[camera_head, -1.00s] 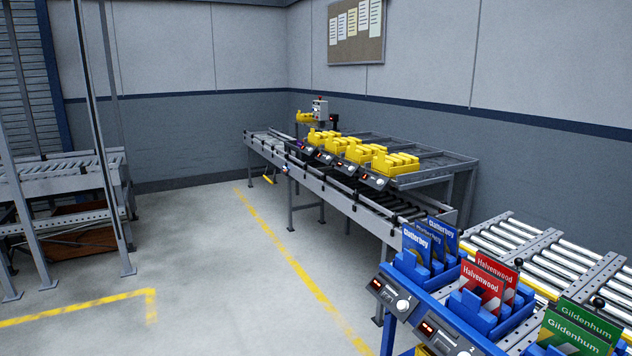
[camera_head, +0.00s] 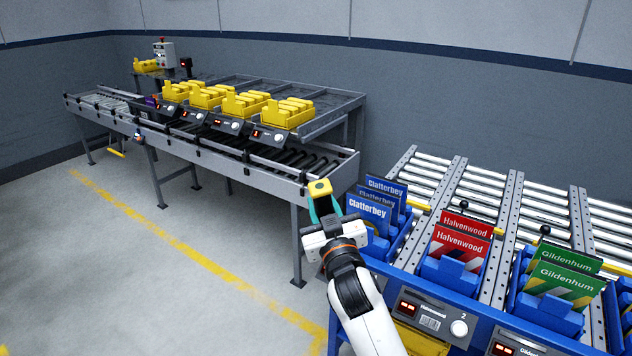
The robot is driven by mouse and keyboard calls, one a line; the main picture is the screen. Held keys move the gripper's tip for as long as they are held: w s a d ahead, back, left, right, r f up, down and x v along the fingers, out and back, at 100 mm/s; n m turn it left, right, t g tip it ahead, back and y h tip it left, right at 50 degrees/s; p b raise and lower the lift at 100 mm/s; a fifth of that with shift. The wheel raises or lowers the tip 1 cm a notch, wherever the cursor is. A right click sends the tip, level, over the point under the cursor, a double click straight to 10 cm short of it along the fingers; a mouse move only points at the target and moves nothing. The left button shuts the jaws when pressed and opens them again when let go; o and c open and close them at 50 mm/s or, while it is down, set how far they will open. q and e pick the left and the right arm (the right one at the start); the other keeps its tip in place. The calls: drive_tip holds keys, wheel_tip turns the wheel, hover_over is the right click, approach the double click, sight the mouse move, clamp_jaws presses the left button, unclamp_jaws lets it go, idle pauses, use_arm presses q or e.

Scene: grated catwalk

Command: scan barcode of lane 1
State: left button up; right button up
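Lane 1, the leftmost lane, holds blue Clatterbey packs (camera_head: 369,212) in a blue holder. Its front label panel is hidden behind my arm and gripper, so I cannot see its barcode. My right gripper (camera_head: 322,207) is in front of and left of these packs. Its teal fingers appear shut on a yellow-topped device (camera_head: 319,187), which looks like a hand scanner and points up and away from me. Whether it touches the rack cannot be told. My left gripper is not in view.
Lane 2 has red Halvenwood packs (camera_head: 460,241) and a front panel (camera_head: 432,318) with a display, label and knob. Green Gildenhum packs (camera_head: 565,280) stand further right. A roller conveyor (camera_head: 240,168) with yellow bins (camera_head: 286,113) is behind left. The floor at left is clear.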

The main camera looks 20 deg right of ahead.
drive_tip(key=r, duration=0.1)
drive_tip(key=w+r, duration=0.1)
drive_tip(key=r, duration=0.1)
drive_tip(key=shift+w+d+r, duration=0.15)
drive_tip(key=shift+w+d, duration=0.1)
drive_tip(key=shift+w, duration=0.15)
drive_tip(key=shift+d+f+t+b, duration=0.25)
drive_tip(key=shift+f+t+b, duration=0.05)
drive_tip(key=shift+b, duration=0.15)
use_arm(q)
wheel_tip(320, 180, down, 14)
drive_tip(key=b, duration=1.3)
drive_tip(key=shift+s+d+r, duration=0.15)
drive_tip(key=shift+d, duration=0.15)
use_arm(e)
drive_tip(key=w+d+f, duration=0.1)
drive_tip(key=d+f, duration=0.1)
drive_tip(key=f, duration=0.5)
drive_tip(key=w+d+f, duration=0.1)
drive_tip(key=w+f, duration=0.1)
drive_tip(key=f, duration=0.5)
drive_tip(key=shift+w+d, duration=0.2)
drive_tip(key=shift+d, duration=0.15)
